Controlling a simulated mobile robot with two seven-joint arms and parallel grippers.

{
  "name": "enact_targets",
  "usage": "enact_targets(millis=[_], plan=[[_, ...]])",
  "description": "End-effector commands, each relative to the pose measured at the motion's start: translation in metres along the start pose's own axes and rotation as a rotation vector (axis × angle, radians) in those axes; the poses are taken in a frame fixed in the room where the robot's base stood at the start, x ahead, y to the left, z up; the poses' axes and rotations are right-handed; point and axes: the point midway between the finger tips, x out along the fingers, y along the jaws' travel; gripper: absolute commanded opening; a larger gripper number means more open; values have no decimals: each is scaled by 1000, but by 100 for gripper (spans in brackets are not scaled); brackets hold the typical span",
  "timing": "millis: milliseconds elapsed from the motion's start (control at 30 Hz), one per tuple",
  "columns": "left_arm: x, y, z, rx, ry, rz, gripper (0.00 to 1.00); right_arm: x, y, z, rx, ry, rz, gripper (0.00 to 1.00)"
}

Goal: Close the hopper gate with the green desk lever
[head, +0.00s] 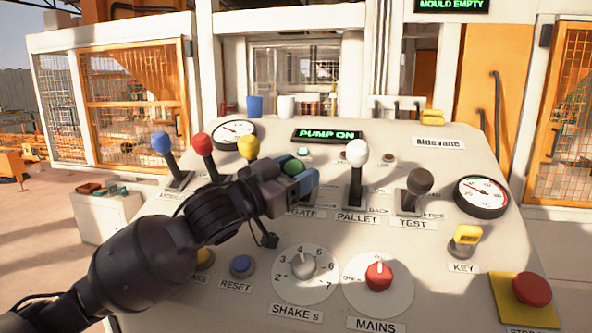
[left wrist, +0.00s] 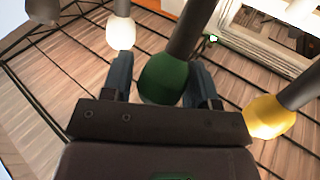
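The green lever knob (head: 293,167) stands on the desk in the row of levers, above the partly hidden GATE label (head: 303,212). My left gripper (head: 288,180) is around it, and the gripper and arm hide most of the lever. In the left wrist view the green knob (left wrist: 164,80) sits between the two fingers of my left gripper (left wrist: 162,75), close to both. I cannot tell whether the fingers press on it. Its dark shaft runs up and right in that view. My right gripper is not in view.
The yellow knob (head: 249,147) is just left of my gripper and the white PALLET knob (head: 357,152) to its right. Red (head: 202,144) and blue (head: 160,142) levers stand further left, the black TEST lever (head: 419,181) further right. A screen (head: 327,135) reads PUMP ON.

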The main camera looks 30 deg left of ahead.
Motion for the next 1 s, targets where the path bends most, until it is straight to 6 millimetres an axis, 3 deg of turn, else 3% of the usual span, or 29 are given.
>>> enact_targets(millis=[100, 467, 733, 1000], plan=[[0, 0, 0, 1, 1, -1, 68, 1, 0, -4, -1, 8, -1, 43], [-4, -1, 0, 1, 0, -2, 68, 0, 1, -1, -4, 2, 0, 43], [-34, 0, 1, 0, -2, -1, 68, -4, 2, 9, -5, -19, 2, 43], [-70, -2, -8, 1, -2, -2, 68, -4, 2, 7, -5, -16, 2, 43]])
